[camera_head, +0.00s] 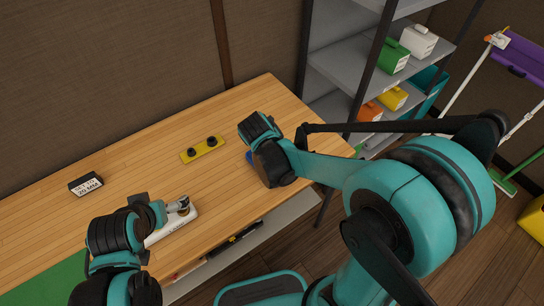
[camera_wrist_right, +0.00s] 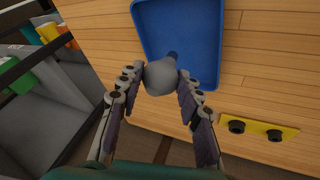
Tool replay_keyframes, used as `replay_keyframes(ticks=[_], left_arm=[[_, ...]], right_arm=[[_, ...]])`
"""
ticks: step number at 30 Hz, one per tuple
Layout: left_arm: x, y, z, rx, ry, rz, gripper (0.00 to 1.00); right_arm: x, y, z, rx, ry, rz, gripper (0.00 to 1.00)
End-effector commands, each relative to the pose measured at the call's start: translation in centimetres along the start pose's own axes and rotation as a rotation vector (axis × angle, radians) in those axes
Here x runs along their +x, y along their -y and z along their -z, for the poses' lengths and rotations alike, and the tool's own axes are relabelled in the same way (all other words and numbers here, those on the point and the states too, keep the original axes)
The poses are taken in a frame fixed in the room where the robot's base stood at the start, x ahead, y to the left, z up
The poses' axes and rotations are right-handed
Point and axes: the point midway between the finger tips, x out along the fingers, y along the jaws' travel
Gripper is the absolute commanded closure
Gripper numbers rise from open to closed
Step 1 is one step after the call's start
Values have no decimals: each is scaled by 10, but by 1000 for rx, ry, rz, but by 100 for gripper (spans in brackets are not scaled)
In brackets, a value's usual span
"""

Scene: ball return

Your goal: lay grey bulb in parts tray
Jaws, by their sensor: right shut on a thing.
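The grey bulb (camera_wrist_right: 161,78) is round with a darker narrow end pointing up in the right wrist view. My right gripper (camera_wrist_right: 159,82) is shut on it, with one finger on each side. The bulb shows over the near part of the blue parts tray (camera_wrist_right: 215,45); I cannot tell whether it touches the tray floor. In the head view only a sliver of the tray (camera_head: 249,158) shows beside my right wrist, which hides the bulb. My left gripper (camera_head: 158,210) is low by a white block (camera_head: 186,221) with a grey round piece on it; its fingers are unclear.
A yellow plate with two black sockets (camera_head: 202,150) lies on the wooden table left of the tray; it also shows in the right wrist view (camera_wrist_right: 258,128). A black-and-white labelled block (camera_head: 86,184) sits further left. A shelf rack (camera_head: 345,65) stands right of the table.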

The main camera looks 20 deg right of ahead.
Motion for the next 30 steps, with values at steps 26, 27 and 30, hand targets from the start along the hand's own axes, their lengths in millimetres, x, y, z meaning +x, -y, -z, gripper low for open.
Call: replay_keyframes(ticks=[26,27,30], left_arm=[[21,0,-15,0,0,0,6],[22,0,-16,0,0,0,6],[21,0,-15,0,0,0,6]], right_arm=[[52,20,-4,0,0,0,86],[54,20,-4,0,0,0,86],[52,20,-4,0,0,0,44]])
